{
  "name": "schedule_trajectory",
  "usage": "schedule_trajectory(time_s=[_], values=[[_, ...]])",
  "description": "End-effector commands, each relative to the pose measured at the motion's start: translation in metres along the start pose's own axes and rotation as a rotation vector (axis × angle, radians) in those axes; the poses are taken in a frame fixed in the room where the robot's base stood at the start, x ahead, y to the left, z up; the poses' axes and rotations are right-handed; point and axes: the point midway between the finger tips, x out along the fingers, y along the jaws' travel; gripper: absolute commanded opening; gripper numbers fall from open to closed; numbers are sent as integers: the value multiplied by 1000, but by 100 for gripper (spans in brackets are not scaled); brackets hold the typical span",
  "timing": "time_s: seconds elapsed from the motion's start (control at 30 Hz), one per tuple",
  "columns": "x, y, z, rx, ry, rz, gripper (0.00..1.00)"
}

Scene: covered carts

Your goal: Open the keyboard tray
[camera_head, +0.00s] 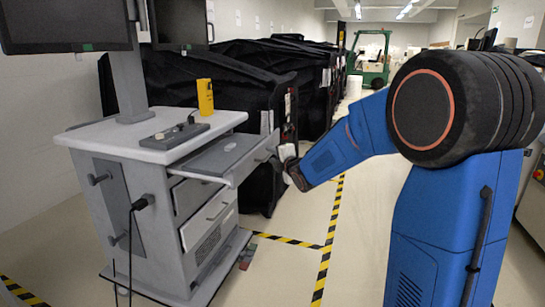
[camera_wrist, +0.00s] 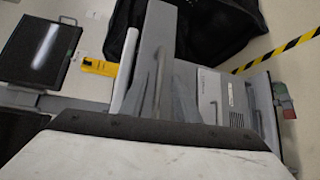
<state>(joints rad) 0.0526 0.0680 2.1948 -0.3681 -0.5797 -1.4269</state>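The grey keyboard tray (camera_head: 215,154) juts out from under the white top of a grey cart, so it stands at least partly open. A dark flat pad lies on it. Its front panel (camera_head: 248,163) has a bar handle, and the panel also shows in the wrist view (camera_wrist: 152,42). My gripper (camera_head: 281,162) is at the right end of the tray front, close to the handle. I cannot tell whether it touches the handle.
A yellow device (camera_head: 205,97) and a grey control box (camera_head: 174,136) are on the cart top (camera_head: 110,133). Monitors (camera_head: 65,25) stand above. Drawers (camera_head: 208,215) are below the tray. Black covered carts (camera_head: 250,90) stand behind.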

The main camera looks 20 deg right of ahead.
Motion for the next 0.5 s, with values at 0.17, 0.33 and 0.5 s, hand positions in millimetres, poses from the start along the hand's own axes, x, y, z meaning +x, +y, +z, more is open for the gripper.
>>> schedule_trajectory(time_s=[0.17,0.33,0.5], values=[[0,1,0,0,0,1,28],[-3,1,0,0,-1,2,28],[-21,2,1,0,-2,3,28]])
